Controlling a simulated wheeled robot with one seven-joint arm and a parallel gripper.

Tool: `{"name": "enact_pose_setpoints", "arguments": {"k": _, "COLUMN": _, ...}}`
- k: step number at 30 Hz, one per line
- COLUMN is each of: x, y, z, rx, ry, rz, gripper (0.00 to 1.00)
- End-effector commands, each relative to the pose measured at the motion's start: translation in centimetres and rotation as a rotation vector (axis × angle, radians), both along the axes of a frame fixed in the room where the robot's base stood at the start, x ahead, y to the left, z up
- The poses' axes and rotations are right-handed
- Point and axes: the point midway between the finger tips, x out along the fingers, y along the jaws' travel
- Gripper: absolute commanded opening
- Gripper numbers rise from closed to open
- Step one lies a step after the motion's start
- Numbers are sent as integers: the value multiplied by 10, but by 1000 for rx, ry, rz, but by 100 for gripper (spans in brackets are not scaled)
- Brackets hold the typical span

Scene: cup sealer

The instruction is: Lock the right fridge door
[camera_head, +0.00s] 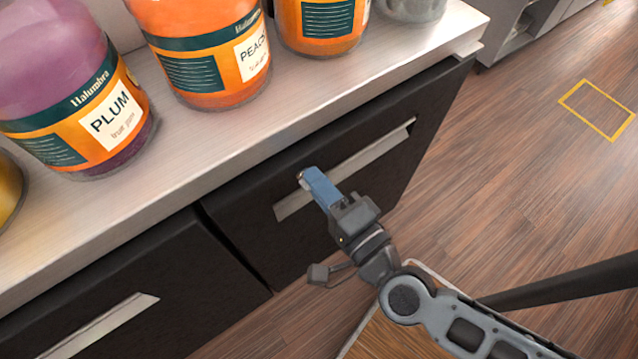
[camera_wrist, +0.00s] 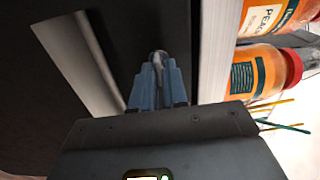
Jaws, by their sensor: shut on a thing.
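The right fridge door (camera_head: 405,165) is a dark panel under the counter with a long pale metal handle (camera_head: 385,150). It looks closed, and it fills the left of the wrist view (camera_wrist: 50,120). My gripper (camera_head: 312,182) is at the door's upper part, above the left end of the handle. Its blue fingers are shut on a small metal key (camera_head: 301,176) at the door face. In the wrist view the fingers (camera_wrist: 158,75) are close together around the key's rounded top (camera_wrist: 158,57). The lock behind the key is hidden.
The left fridge door (camera_head: 170,275) also looks closed. Above is a pale counter (camera_head: 215,135) with a plum jar (camera_head: 75,95), a peach jar (camera_head: 205,50) and other jars near its edge. Wooden floor (camera_head: 520,170) with a yellow outline lies open to the right.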

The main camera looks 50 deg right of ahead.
Motion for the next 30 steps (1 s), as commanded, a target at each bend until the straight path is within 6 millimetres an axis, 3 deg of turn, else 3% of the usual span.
{"name": "enact_pose_setpoints", "arguments": {"k": 19, "x": 0, "y": -1, "z": -1, "rx": 47, "ry": -11, "rz": -3, "gripper": 0}}
{"name": "enact_pose_setpoints", "arguments": {"k": 20, "x": 0, "y": -1, "z": -1, "rx": 47, "ry": -11, "rz": -3, "gripper": 15}}
{"name": "enact_pose_setpoints", "arguments": {"k": 24, "x": 0, "y": -1, "z": -1, "rx": 47, "ry": -11, "rz": -2, "gripper": 28}}
{"name": "enact_pose_setpoints", "arguments": {"k": 30, "x": 0, "y": -1, "z": -1, "rx": 47, "ry": -11, "rz": -1, "gripper": 32}}
